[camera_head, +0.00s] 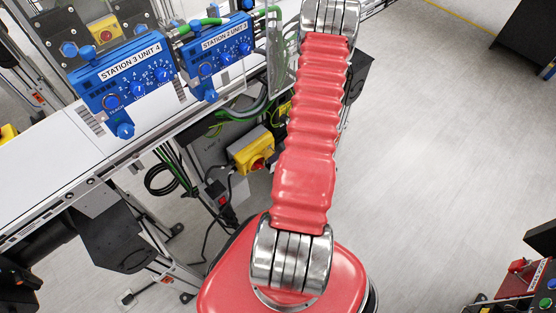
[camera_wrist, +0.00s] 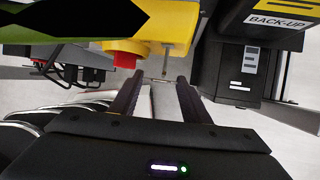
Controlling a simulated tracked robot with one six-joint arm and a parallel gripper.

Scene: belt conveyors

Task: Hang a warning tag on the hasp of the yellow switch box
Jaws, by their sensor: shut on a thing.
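The yellow switch box (camera_head: 252,150) is below the conveyor in the head view, left of my red arm, with a red knob on its front. In the wrist view the yellow box (camera_wrist: 180,22) fills the top middle, with the red knob (camera_wrist: 125,60) at its lower left. A small grey metal part (camera_wrist: 169,52), seemingly the hasp, shows below the box. My gripper (camera_wrist: 161,80) points toward it from below. A thin item, seen nearly edge-on, spans between the fingertips; it looks like the warning tag. I cannot tell whether it touches the hasp. My gripper is hidden in the head view.
A black box marked BACK-UP (camera_wrist: 275,28) stands close on the right in the wrist view. Blue station units (camera_head: 125,78) sit above on the conveyor. Open floor (camera_head: 440,130) lies right of my arm.

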